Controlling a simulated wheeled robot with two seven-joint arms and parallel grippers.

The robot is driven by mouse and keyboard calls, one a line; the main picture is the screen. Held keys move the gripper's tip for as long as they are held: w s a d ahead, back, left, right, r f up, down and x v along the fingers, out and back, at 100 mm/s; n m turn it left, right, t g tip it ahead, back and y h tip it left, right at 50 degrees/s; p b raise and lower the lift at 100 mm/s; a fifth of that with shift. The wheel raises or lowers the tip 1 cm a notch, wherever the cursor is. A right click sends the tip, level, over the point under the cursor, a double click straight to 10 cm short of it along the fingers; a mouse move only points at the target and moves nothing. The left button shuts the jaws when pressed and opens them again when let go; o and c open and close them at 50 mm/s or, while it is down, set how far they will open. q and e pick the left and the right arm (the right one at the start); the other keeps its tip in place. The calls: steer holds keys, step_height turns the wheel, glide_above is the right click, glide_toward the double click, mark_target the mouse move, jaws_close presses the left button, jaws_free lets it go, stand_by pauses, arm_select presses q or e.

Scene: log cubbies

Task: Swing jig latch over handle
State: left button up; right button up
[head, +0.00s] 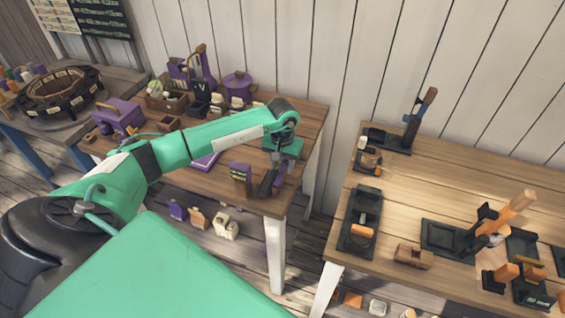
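My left gripper (272,182) hangs at the front right corner of the left wooden table, pointing down. Dark and purple parts show at its end; I cannot tell whether it is open or holds anything. On the right table, a dark jig-like fixture (446,238) has a raised orange-and-wood handle (512,208) slanting up to the right. Another dark fixture (385,139) at the back has an upright lever (418,112) with a brown top. I cannot tell which fixture is the task's jig, nor make out its latch. My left gripper is far from both. My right gripper is not in view.
A gap separates the left table from the right table (420,180). A purple-and-dark block (240,178) stands beside my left gripper. A purple pot (237,84) and several boxes crowd the left table.

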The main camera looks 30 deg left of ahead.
arm_select(q)
steer(key=shift+c, duration=0.4)
steer(key=c, duration=0.7)
jaws_close()
